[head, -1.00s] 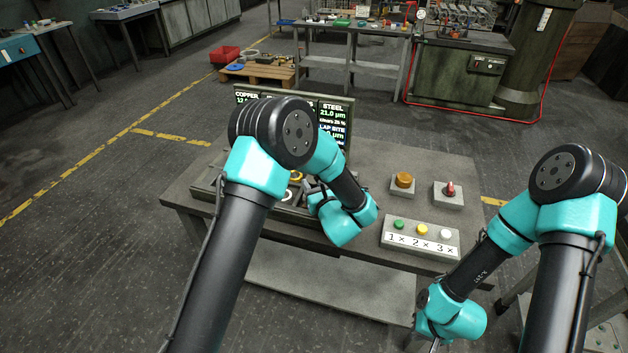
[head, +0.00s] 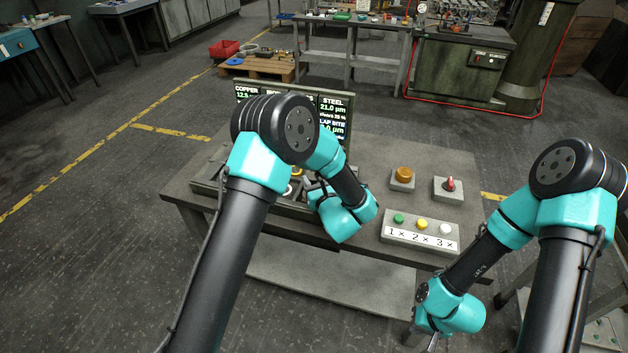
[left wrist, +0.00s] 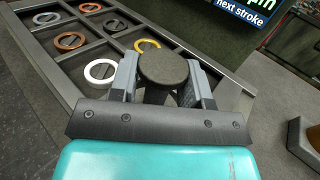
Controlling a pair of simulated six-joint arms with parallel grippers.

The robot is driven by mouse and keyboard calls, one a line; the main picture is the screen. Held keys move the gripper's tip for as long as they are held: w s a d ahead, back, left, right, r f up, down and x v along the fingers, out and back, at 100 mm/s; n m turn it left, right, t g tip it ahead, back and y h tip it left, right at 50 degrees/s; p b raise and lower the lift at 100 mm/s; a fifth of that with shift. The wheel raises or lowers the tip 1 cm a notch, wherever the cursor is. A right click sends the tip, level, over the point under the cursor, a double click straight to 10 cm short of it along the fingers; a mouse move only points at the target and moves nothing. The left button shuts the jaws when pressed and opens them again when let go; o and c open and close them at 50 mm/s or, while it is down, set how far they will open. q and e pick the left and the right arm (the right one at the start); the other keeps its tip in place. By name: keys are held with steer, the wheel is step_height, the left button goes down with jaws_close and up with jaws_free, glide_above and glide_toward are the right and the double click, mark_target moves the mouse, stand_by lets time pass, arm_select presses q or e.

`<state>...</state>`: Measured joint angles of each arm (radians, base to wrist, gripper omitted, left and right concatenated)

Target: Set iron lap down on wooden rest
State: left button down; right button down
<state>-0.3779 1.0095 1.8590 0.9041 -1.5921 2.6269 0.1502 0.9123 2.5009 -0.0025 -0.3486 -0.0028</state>
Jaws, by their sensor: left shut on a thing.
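My left gripper (left wrist: 163,82) is shut on the iron lap, which shows in the left wrist view as a dark round knob (left wrist: 163,67) with a dark stem below it. In the head view my left gripper (head: 310,186) is small and mostly hidden behind its own arm, over the tray on the table. The lap cannot be made out there, and its underside is hidden. I cannot identify the wooden rest in either view. My right gripper (head: 432,343) is at the bottom of the head view, low in front of the table, and its fingers are barely visible.
A compartmented tray (left wrist: 40,36) holds several rings, including a white ring (left wrist: 101,71) and a yellow ring (left wrist: 147,45). A display board (head: 334,100) stands behind it. A button panel (head: 420,232), an orange knob (head: 403,174) and a red switch (head: 450,185) are to the right.

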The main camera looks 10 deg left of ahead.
arm_select(q)
steer(key=c, duration=0.5)
jaws_free()
steer(key=v, duration=1.7)
steer(key=shift+s+d, duration=0.15)
steer(key=shift+s, duration=0.1)
